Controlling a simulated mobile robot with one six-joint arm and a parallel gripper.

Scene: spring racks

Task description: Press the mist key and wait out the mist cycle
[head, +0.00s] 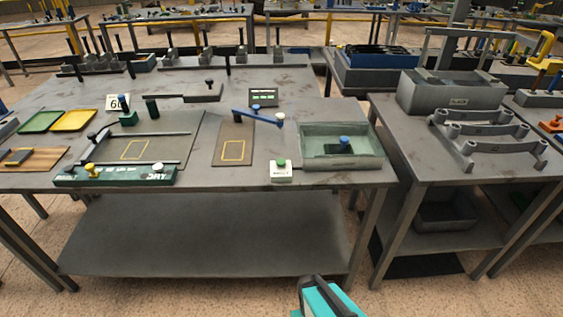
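A small white box with a green button on top (281,171) stands at the front edge of the main table, right of centre. Its dark lettering is small and looks like "MIST", so I take it as the mist key. The button stands up and nothing touches it. A small dark display with green marks (263,97) stands farther back. A teal and dark part of my arm (326,300) shows at the bottom edge, in front of the table and well apart from the key. I cannot make out gripper fingers there.
A translucent greenish tray (340,159) with a blue-topped knob inside sits right of the key. A green panel with knobs (115,175) lines the left front. A side table (400,140) stands right.

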